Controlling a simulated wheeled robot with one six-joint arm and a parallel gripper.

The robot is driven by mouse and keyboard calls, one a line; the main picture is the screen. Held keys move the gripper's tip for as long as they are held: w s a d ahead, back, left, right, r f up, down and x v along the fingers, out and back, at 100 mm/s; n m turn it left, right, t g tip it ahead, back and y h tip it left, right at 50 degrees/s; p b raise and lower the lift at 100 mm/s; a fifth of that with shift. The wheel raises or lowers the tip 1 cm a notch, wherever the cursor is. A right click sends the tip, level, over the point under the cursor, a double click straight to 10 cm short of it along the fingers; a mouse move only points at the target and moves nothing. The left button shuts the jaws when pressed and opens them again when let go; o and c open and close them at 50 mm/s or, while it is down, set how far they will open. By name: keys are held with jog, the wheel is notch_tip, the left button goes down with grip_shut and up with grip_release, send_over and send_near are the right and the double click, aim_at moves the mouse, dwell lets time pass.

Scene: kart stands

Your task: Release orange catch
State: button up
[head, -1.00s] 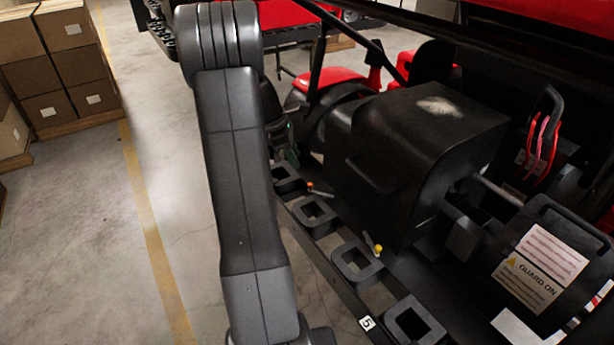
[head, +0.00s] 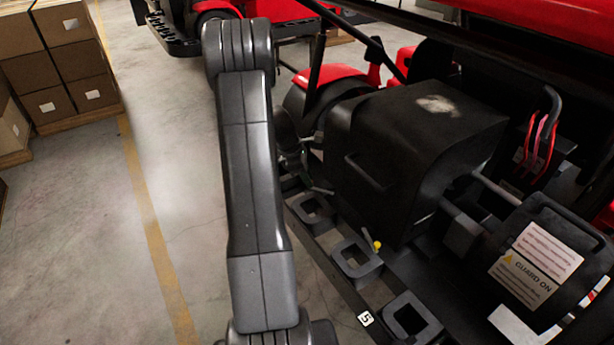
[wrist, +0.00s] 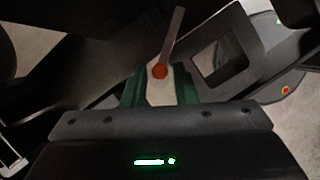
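The orange catch shows in the wrist view as a round orange knob (wrist: 160,71) with a thin grey lever running up and slightly right from it. My gripper (wrist: 160,80) has its two green fingers apart, one on each side of the knob, with a pale gap showing between them. I see no finger touching the knob. In the head view my gripper (head: 303,160) is mostly hidden behind my arm, beside the black engine cover. There, only the grey lever (head: 322,191) of the catch shows; its orange knob is not visible.
A yellow catch (head: 377,245) stands nearer on the same row of square black brackets (head: 357,262). The black engine cover (head: 425,125) rises just right of the brackets. A guard with a "GUARD ON" label (head: 525,285) is at lower right. Open floor lies left of my arm.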

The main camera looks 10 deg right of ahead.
grip_shut()
jog(key=m, duration=0.1)
jog(key=w+d+m+g, duration=0.1)
jog(key=m, duration=0.2)
jog(key=shift+w+d+m+g+y, duration=0.25)
jog(key=shift+w+m+g+y, duration=0.05)
jog(key=shift+w+y, duration=0.1)
jog(key=shift+o, duration=1.7)
grip_release()
jog(key=b+v, duration=0.1)
jog(key=v, duration=1.2)
jog(key=shift+a+r+b, duration=0.2)
jog(key=shift+r+b, duration=0.15)
jog(key=shift+b, duration=0.05)
